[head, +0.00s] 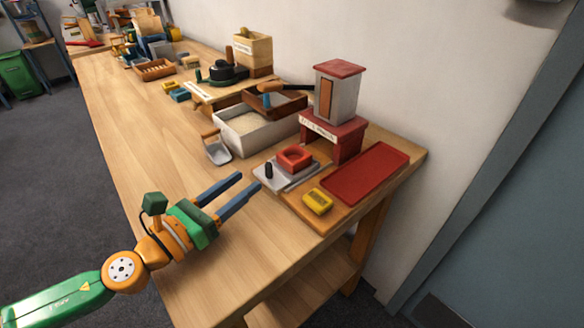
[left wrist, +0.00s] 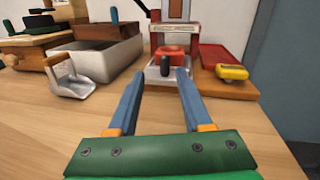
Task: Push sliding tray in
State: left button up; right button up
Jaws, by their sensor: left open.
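The grey sliding tray (head: 288,174) sticks out in front of the red-based dispenser (head: 336,131), with a dark upright knob (head: 269,170) at its near end and a red ring-shaped holder (head: 294,157) on it. My left gripper (head: 249,188) is open and empty, just short of the tray's near end. In the left wrist view, the tray (left wrist: 155,72) and its knob (left wrist: 165,65) appear between and beyond the two blue fingers (left wrist: 160,82), apart from them. My right gripper does not show.
A yellow device (head: 317,202) and a red mat (head: 367,172) lie right of the tray on a wooden board. The table front is clear.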

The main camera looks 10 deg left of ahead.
aim_at(266, 171)
pick_arm(q)
jog(key=shift+w+d+f+m, duration=0.45)
jog(key=shift+d+m, duration=0.1)
jog(key=shift+m, duration=0.15)
jog(key=shift+w+r, duration=0.1)
jog(key=shift+r, duration=0.15)
jog(key=shift+a+r+h+p, duration=0.1)
jog(key=shift+r+h+p, duration=0.3)
jog(key=shift+p, duration=0.55)
jog(key=shift+w+d+p, duration=0.25)
jog(key=shift+d+p, duration=0.05)
jog(key=p+x, duration=0.1)
jog(key=x, duration=0.1)
jog(key=p+x, duration=0.1)
jog(key=x, duration=0.1)
jog(key=shift+f, duration=0.2)
jog(key=shift+w+d+f, duration=0.2)
jog(key=shift+w+d, duration=0.05)
jog(key=shift+w, duration=0.2)
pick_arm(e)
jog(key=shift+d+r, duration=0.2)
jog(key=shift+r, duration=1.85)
pick_arm(q)
grip_shut()
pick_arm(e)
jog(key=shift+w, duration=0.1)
